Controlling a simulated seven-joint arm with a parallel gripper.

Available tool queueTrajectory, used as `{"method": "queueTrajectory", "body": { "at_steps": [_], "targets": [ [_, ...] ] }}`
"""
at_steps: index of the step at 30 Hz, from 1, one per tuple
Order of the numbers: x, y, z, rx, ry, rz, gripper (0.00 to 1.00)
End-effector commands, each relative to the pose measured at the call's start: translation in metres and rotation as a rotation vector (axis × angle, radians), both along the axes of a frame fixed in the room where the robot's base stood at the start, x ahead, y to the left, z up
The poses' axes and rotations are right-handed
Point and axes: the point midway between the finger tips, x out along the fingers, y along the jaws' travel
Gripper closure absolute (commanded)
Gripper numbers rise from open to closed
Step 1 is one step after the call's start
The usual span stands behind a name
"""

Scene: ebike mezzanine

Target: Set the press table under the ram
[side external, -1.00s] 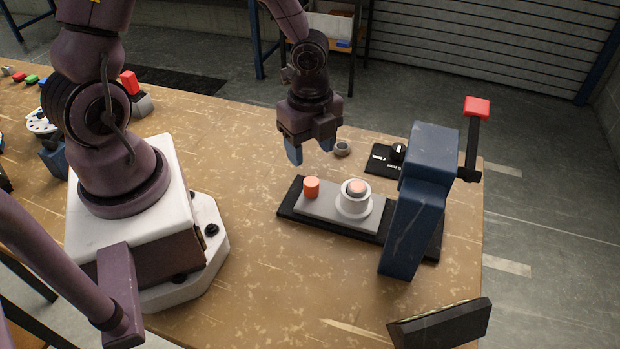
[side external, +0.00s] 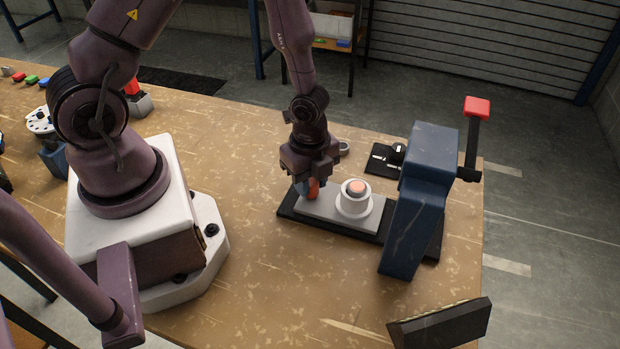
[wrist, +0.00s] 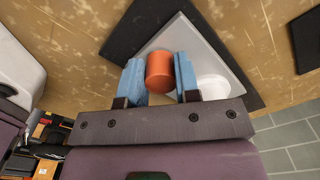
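The press table is a light grey plate (side external: 322,209) on a black base (side external: 291,213), with an orange-red knob (side external: 313,188) at its left end. A white round fixture (side external: 353,201) with an orange top sits on the plate's right part. The dark blue press body (side external: 421,190) stands at the right end of the base; its ram is hidden in these views. My gripper (side external: 307,190) is down at the knob. In the wrist view, its blue fingers (wrist: 160,82) are open on either side of the orange knob (wrist: 160,68), with slim gaps.
A red-tipped lever (side external: 476,108) rises at the press's right side. A black panel with a knob (side external: 380,160) and a small grey ring (side external: 343,148) lie behind. A dark wedge-shaped box (side external: 440,325) stands at the front right. The table's front middle is clear.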

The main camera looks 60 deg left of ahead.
Motion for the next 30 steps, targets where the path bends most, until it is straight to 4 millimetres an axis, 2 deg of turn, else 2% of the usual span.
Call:
{"method": "queueTrajectory", "body": {
  "at_steps": [1,3,7,10,18,21,30],
  "targets": [
    [0.0,0.0,0.0,0.0,0.0,0.0,0.85],
    [0.0,0.0,0.0,0.0,0.0,0.0,1.0],
    [0.001,-0.001,0.0,0.0,-0.001,-0.001,1.0],
    [0.011,-0.01,0.0,0.0,-0.003,-0.003,1.0],
    [0.059,-0.058,0.0,-0.001,-0.004,-0.003,1.0],
    [0.071,-0.069,0.0,-0.001,-0.003,-0.003,1.0],
    [0.078,-0.077,0.001,-0.004,-0.007,0.0,1.0]
  ]
}}
